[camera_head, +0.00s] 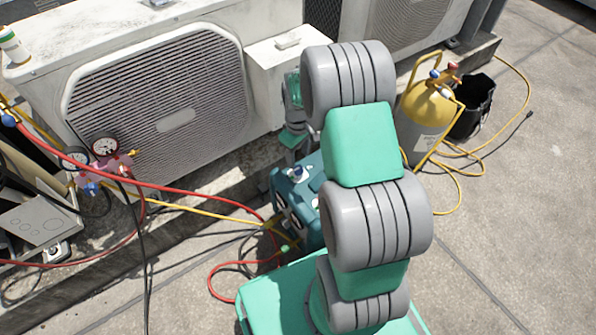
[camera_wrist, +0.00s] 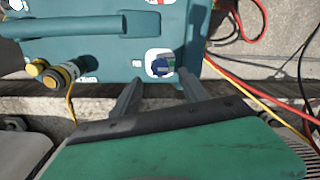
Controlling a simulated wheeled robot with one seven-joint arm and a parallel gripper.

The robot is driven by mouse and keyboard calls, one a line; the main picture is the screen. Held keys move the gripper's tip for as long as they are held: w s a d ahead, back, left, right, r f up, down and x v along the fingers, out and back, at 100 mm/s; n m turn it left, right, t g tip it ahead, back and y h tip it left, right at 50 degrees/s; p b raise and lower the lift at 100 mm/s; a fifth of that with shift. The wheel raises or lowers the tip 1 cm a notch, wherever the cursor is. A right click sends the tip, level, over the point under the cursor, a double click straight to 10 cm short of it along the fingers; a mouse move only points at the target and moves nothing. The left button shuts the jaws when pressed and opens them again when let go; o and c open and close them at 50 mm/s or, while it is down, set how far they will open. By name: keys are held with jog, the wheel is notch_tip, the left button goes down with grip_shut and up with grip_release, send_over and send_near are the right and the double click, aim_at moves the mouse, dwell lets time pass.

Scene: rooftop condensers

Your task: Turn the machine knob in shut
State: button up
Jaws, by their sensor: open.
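The teal machine (camera_head: 287,188) stands on the roof beside the large condenser, partly hidden by my arm. In the wrist view its casing (camera_wrist: 115,62) fills the upper part. A blue and white knob on the machine's top (camera_head: 297,172) shows in the head view. My gripper (camera_wrist: 157,84) is open and empty. Its two fingers point toward the blue and green knob, with their tips on either side just short of it. I cannot tell whether they touch the casing.
A teal handle bar (camera_wrist: 70,26) and yellow-black fittings (camera_wrist: 52,74) are on the machine. Red and yellow hoses run from a gauge set (camera_head: 100,165) at left. The condenser (camera_head: 160,100) stands behind. A yellow-topped cylinder (camera_head: 428,115) and black bucket (camera_head: 474,108) stand at right.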

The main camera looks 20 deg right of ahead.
aim_at(298, 168)
notch_tip(298, 168, down, 6)
jog(key=shift+r+b, duration=0.1)
jog(key=shift+b, duration=0.95)
jog(key=shift+c, duration=0.3)
grip_shut()
